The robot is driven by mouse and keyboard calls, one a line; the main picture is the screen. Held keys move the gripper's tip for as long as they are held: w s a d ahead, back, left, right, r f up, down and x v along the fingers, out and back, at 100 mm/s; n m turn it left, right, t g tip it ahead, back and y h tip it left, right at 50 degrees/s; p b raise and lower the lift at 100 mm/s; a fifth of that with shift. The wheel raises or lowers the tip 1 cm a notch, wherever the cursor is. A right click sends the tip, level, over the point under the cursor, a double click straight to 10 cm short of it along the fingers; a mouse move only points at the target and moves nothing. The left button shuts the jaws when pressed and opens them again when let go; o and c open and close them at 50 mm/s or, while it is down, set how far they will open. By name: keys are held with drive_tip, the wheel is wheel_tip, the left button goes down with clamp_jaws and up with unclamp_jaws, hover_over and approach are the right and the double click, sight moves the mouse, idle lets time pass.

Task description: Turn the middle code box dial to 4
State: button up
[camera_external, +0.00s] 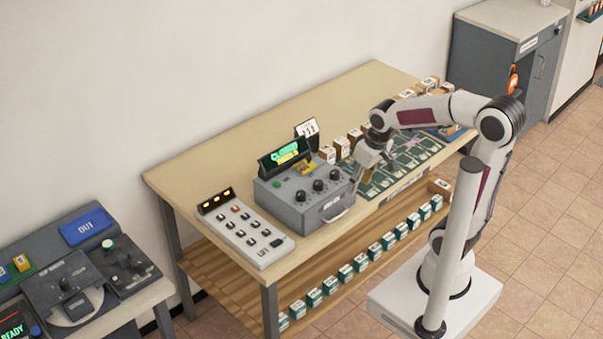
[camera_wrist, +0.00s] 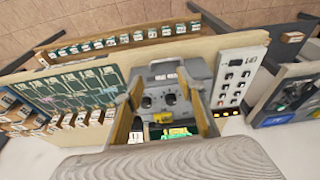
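The grey code box (camera_external: 290,212) stands on the table and has three black dials on its sloped top. The middle dial (camera_external: 318,186) sits between the left dial (camera_external: 300,195) and the right dial (camera_external: 334,174). Its pointer setting is too small to read. In the wrist view two dials show between my fingers, apparently the right dial (camera_wrist: 146,101) and the middle dial (camera_wrist: 169,98); the other seems hidden behind a finger. My gripper (camera_external: 362,166) is open and empty, above and beside the box's right end, apart from the dials.
A lit green and yellow display (camera_external: 285,154) rises behind the box, and a carry handle (camera_external: 335,213) is on its front. A white keypad panel (camera_external: 243,233) lies left. A green board (camera_external: 405,158) and several small boxes lie right. A card stand (camera_external: 307,130) is behind.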

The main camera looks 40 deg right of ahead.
approach(319, 182)
drive_tip(key=s+f, duration=0.3)
drive_tip(key=s, duration=0.2)
drive_tip(key=shift+m+t, duration=0.3)
drive_tip(key=shift+t, duration=0.5)
drive_tip(key=w, duration=0.1)
drive_tip(key=w+r, duration=0.2)
drive_tip(key=w, duration=0.1)
drive_tip(key=shift+a, duration=0.1)
drive_tip(key=shift+f, duration=0.15)
drive_tip(key=shift+x, duration=3.85)
drive_tip(key=c, duration=1.1)
